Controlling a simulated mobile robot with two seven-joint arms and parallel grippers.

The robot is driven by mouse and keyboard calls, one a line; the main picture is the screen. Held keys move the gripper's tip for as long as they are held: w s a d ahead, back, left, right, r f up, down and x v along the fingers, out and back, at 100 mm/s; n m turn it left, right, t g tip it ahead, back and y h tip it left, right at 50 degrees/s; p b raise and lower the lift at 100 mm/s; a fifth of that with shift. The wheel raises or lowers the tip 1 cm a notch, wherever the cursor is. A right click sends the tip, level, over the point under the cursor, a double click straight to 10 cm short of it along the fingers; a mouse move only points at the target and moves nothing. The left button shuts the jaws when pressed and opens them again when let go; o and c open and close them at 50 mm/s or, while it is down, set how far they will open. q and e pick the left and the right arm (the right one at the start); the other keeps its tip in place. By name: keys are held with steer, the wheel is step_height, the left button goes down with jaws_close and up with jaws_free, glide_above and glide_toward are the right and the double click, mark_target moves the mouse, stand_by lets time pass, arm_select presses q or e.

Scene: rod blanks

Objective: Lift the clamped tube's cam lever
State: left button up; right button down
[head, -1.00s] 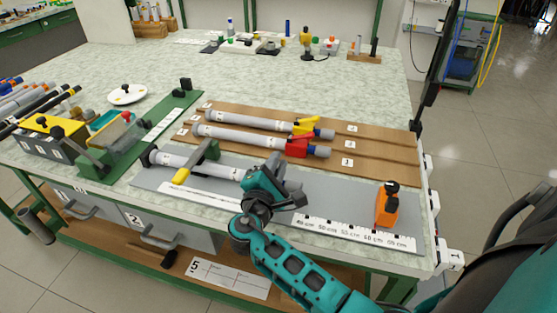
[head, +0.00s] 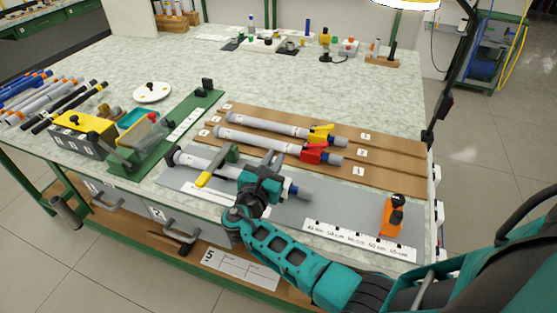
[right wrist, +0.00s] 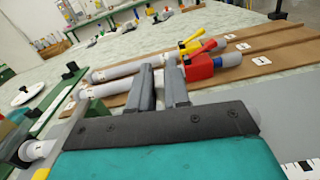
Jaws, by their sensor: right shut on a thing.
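The clamped grey tube (head: 190,162) lies on a grey plate (head: 345,205), held by a green clamp (head: 231,153) with a yellow handle (head: 204,179). Its blue part (head: 292,189) shows to the right of my gripper. My right gripper (head: 268,163) is over the tube, right of the clamp. In the right wrist view, its fingers (right wrist: 159,88) are close together with a narrow gap. The tube shows on both sides of the palm. The gripper hides the tube's collar and cam lever; it seems shut on the lever. My left gripper is out of view.
Behind lie two tubes on a brown board (head: 395,170), one with a red lever collar (head: 316,153), one with a yellow one (head: 322,133). An orange block (head: 391,214) stands at the plate's right end. A green fixture (head: 190,122) stands left.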

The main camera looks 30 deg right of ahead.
steer(key=shift+w+a+n, duration=0.25)
steer(key=shift+w+n, duration=0.05)
steer(key=shift+n, duration=0.3)
steer(key=c, duration=1.4)
jaws_free()
steer(key=shift+c, duration=0.2)
